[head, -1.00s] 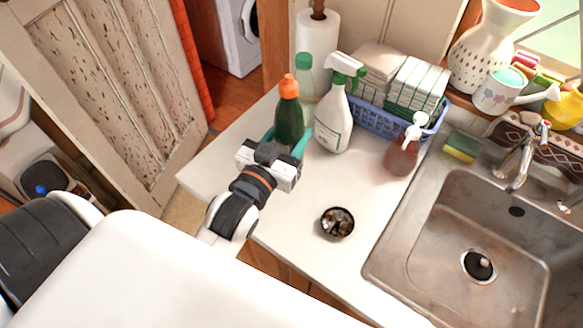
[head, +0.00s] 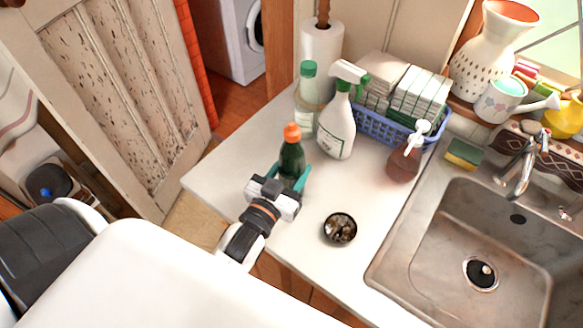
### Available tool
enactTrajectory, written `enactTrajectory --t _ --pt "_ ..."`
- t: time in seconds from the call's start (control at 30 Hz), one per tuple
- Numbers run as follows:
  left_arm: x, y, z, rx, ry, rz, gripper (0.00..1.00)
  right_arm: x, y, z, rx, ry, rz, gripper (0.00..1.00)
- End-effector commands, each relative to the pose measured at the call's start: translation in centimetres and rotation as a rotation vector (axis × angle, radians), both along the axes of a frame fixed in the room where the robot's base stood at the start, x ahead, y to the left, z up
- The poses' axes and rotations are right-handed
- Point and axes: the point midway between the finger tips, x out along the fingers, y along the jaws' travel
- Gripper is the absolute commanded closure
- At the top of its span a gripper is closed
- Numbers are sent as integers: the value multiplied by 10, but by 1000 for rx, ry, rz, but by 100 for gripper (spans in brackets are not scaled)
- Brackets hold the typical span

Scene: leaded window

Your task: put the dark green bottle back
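The dark green bottle (head: 291,158) with an orange cap is upright over the white counter, in front of the clear green-capped bottle and the white spray bottle. My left gripper (head: 289,178) has its teal fingers on either side of the bottle's lower part and looks shut on it. The gripper hides the bottle's base, so I cannot tell whether it touches the counter. My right gripper is not in view.
The clear bottle (head: 306,112), spray bottle (head: 337,125), blue basket (head: 378,128) and brown soap dispenser (head: 403,163) stand behind and right. A small dark bowl (head: 340,228) is close to my gripper's right. The sink (head: 440,235) lies farther right. The counter's left part is clear.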

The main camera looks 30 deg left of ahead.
Motion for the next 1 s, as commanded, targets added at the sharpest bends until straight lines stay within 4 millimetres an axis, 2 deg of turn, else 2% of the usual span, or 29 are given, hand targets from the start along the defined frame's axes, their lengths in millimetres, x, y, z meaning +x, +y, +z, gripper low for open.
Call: enactTrajectory --t 0.03,0.13,0.17,0.5,0.67,1.0 --pt "0 0 -1 0 0 0 49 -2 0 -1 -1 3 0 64" --pt "0 0 -1 0 1 0 32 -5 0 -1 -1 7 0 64" --pt "0 0 -1 0 1 0 30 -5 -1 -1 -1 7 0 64" --pt "-1 0 3 0 1 0 30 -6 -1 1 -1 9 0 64" --pt "-25 0 -2 0 4 0 30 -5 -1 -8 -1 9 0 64" --pt "-94 0 -1 0 5 1 30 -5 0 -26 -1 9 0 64"
